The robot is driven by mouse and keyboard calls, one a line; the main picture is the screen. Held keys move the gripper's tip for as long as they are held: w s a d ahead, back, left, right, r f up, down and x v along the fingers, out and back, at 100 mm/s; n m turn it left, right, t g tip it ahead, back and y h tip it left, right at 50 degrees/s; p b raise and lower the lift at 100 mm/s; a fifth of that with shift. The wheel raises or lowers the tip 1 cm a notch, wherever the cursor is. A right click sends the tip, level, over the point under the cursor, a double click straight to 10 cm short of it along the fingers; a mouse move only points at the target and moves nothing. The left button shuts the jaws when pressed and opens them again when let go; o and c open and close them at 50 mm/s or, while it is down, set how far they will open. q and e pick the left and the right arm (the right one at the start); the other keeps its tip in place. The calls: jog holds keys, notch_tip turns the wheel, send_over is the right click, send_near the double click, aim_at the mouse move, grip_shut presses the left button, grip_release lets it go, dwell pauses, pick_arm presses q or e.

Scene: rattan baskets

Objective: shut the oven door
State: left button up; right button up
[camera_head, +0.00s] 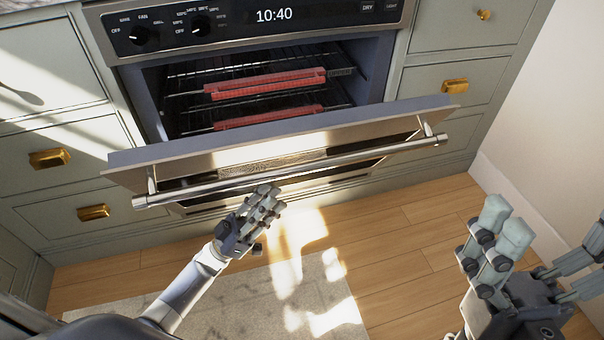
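The oven (250,90) has its door (290,145) partly open, tilted outward at the top, so the interior shows. A metal bar handle (340,160) runs across the door front. My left gripper (266,197) is just below and in front of the middle of the handle, fingers pointing toward the door. Its fingers bunch close together in this view, and I cannot tell whether they touch the door. My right gripper (548,240) is at the lower right, away from the oven, with its fingers spread apart and nothing between them.
Red-edged racks (265,84) sit inside the oven. Drawers with brass pulls (50,158) flank it on both sides. A white wall (535,110) stands at right. A light rug (240,305) lies on the wooden floor (400,250), which is clear before the oven.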

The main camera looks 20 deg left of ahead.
aim_at(301, 167)
pick_arm(q)
jog(key=shift+m+g+h, duration=0.3)
jog(key=shift+m+h, duration=0.1)
jog(key=x, duration=1.1)
jog(key=shift+s, duration=0.1)
grip_shut()
